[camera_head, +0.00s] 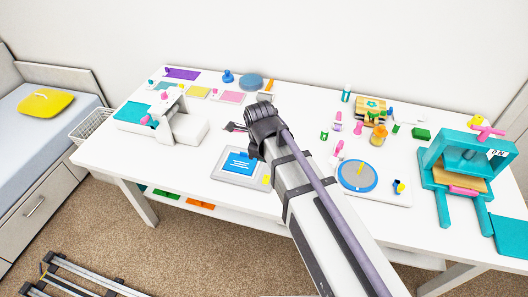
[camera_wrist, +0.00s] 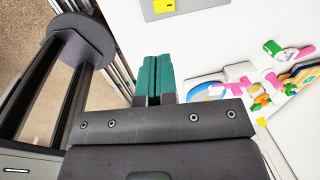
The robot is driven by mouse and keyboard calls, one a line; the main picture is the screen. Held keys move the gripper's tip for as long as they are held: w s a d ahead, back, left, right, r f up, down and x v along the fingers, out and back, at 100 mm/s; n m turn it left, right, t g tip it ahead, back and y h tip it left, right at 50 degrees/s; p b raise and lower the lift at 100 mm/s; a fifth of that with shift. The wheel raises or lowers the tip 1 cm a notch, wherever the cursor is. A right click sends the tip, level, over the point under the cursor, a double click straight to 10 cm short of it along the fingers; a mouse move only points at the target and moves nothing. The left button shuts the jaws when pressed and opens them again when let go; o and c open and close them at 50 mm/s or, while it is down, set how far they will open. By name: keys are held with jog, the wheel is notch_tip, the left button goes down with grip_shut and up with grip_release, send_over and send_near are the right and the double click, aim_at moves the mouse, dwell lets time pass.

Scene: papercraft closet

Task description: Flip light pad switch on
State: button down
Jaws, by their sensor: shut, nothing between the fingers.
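The light pad (camera_head: 228,177) is a flat grey panel on the white table, with a blue sheet (camera_head: 239,163) on it. A small yellow patch (camera_head: 266,180) sits at its lower right corner; I cannot tell its switch position. In the wrist view, part of the light pad (camera_wrist: 192,5) with the yellow patch (camera_wrist: 163,6) shows at the top edge. My gripper (camera_head: 234,127) is above the table, behind the pad in the head view. Its green fingers (camera_wrist: 154,78) are together and empty, apart from the pad.
A white machine (camera_head: 183,127) stands left of the pad. A round blue turntable (camera_head: 357,175) lies to the right, and a teal press (camera_head: 465,160) stands at the right end. Small craft items line the back. White table around the pad is clear.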

aim_at(267, 175)
jog(key=shift+t, duration=0.3)
jog(key=b+x, duration=0.9)
jog(key=w+b+x, duration=0.1)
jog(key=b+x, duration=0.4)
jog(key=shift+d, duration=0.25)
jog(key=shift+w, duration=0.1)
